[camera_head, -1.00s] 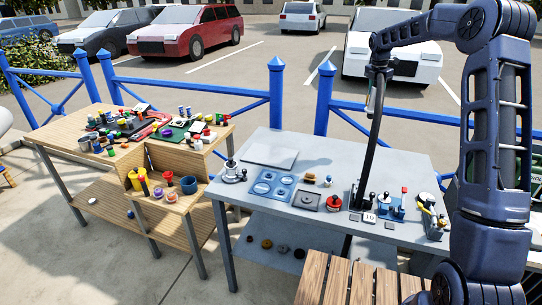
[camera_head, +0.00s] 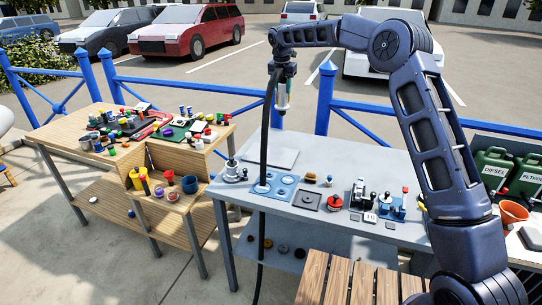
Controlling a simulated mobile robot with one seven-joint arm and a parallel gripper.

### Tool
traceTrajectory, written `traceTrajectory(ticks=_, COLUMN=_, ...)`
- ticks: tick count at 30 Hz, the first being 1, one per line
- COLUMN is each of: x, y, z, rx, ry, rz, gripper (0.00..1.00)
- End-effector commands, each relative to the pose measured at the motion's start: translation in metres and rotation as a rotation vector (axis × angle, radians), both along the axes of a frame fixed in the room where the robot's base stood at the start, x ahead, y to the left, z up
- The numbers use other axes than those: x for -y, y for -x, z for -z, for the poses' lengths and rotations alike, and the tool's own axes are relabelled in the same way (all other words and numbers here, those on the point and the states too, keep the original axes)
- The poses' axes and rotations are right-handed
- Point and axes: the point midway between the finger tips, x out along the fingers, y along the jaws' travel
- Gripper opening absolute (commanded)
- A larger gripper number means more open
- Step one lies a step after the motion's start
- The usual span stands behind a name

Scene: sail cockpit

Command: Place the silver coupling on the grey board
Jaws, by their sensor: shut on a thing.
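My gripper (camera_head: 282,81) is held high above the back of the grey table, in front of the parking area. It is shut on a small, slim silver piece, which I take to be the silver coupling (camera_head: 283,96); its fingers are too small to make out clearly. A black hose (camera_head: 263,180) hangs from beside the gripper down past the table front; where its upper end joins cannot be told. The grey board (camera_head: 270,157), a flat pale square, lies at the table's back left, below the gripper. Its top looks bare.
The grey table (camera_head: 330,172) also holds a blue plate with round spots (camera_head: 285,180), a dark square tray (camera_head: 308,201), a red round part (camera_head: 334,202) and a black device (camera_head: 359,193). A crowded wooden table stands left. Blue railing (camera_head: 324,100) runs behind.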

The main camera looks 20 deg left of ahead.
Motion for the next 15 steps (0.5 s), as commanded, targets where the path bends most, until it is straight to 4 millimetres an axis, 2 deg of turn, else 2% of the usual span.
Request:
traceTrajectory(ticks=3, x=-0.025, y=0.017, z=-0.001, rx=0.001, ry=-0.001, rz=-0.041, gripper=0.0)
traceTrajectory(ticks=6, x=-0.037, y=0.025, z=-0.001, rx=0.001, ry=-0.001, rz=-0.061, gripper=0.0)
traceTrajectory(ticks=11, x=-0.043, y=0.029, z=0.009, rx=0.0, ry=0.001, rz=-0.072, gripper=0.0)
traceTrajectory(ticks=15, x=-0.042, y=0.03, z=0.034, rx=-0.001, ry=0.002, rz=-0.072, gripper=0.0)
